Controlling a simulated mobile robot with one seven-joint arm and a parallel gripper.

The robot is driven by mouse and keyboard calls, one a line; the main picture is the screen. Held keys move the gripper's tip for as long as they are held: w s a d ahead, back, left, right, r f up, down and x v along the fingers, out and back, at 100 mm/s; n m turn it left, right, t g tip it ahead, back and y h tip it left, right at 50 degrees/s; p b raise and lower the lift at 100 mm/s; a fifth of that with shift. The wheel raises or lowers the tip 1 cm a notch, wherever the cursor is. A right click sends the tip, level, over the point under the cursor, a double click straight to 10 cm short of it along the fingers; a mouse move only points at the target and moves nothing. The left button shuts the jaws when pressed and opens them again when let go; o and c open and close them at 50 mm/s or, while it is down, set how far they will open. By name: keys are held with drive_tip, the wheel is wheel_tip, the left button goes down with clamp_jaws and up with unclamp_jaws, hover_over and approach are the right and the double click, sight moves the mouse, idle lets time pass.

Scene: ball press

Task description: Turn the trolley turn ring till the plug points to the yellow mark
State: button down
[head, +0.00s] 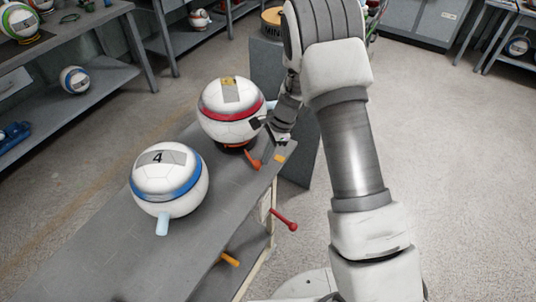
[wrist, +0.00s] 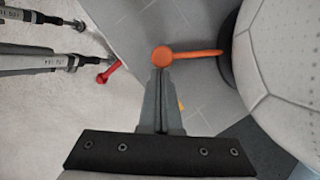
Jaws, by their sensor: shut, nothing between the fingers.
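A white ball with a red band (head: 232,113) sits on a dark ring base at the trolley's far end. An orange handle (head: 254,164) with a round knob sticks out from under it. In the wrist view the handle (wrist: 200,53) runs from the dark base (wrist: 228,50) to its knob. My gripper (wrist: 162,72) is shut and empty, its fingertips at the knob; I cannot tell whether they touch. The yellow mark (head: 280,158) lies on the trolley top near the edge, right of the handle. It is partly hidden behind my fingers in the wrist view (wrist: 181,106). I cannot surely identify the plug.
A blue-banded ball marked 4 (head: 168,180) with a pale blue handle (head: 162,223) stands nearer on the trolley. A red handle (head: 284,220) and a yellow-orange one (head: 230,258) stick out lower at the trolley's side. The floor to the right is clear.

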drive_tip(key=shift+s+a, duration=0.1)
drive_tip(key=shift+a, duration=0.05)
drive_tip(key=shift+s+a+m+t, duration=0.15)
drive_tip(key=shift+s+a+m, duration=0.2)
drive_tip(key=shift+a+m, duration=0.2)
drive_tip(key=shift+s+a+m+t, duration=0.15)
drive_tip(key=shift+s+a+m, duration=0.2)
drive_tip(key=shift+a+m, duration=0.15)
drive_tip(key=shift+s+a+m+t+p, duration=0.15)
drive_tip(key=shift+s+a+m+p, duration=0.1)
drive_tip(key=shift+a+m, duration=0.35)
drive_tip(key=shift+s+a+m+t+p, duration=0.15)
drive_tip(key=shift+s+a+m+p, duration=0.1)
drive_tip(key=shift+a, duration=0.55)
drive_tip(key=shift+s+a+r+m+t+p, duration=0.15)
drive_tip(key=shift+a+m+p, duration=0.1)
drive_tip(key=shift+a+m, duration=0.35)
drive_tip(key=shift+s+a+f+m+t+p, duration=0.1)
drive_tip(key=shift+a+m+p, duration=0.2)
drive_tip(key=shift+a, duration=0.45)
drive_tip(key=shift+s+a+r+m+t+p, duration=0.1)
drive_tip(key=shift+a+m+t+p, duration=0.05)
drive_tip(key=shift+a+m, duration=0.45)
drive_tip(key=shift+a+p, duration=0.45)
drive_tip(key=shift+a, duration=0.85)
